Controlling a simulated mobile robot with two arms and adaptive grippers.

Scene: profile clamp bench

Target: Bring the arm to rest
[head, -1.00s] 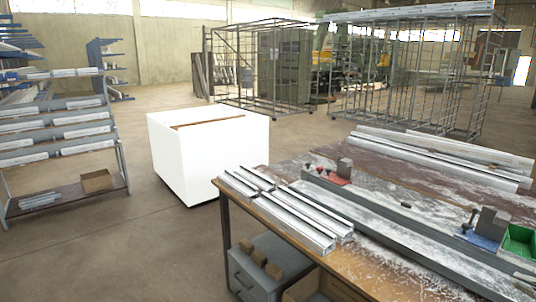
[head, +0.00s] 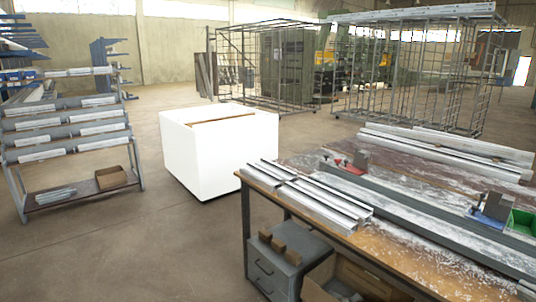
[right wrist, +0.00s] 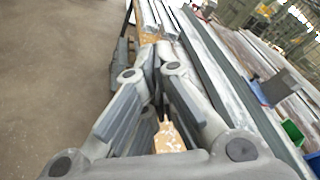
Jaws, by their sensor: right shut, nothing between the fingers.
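My right gripper (right wrist: 153,85) shows large in the right wrist view, its grey fingers shut together with nothing between them. Behind the fingers lie the bench edge and the metal profiles, and I cannot tell how far the gripper is from them. My left gripper is in neither view.
The bench (head: 375,245) carries aluminium profiles (head: 310,192), a long rail, red clamps (head: 350,168) and a green bin (head: 521,221). A drawer unit (head: 275,268) stands below. A white box (head: 220,155) and a profile rack (head: 70,135) stand left, with open floor between.

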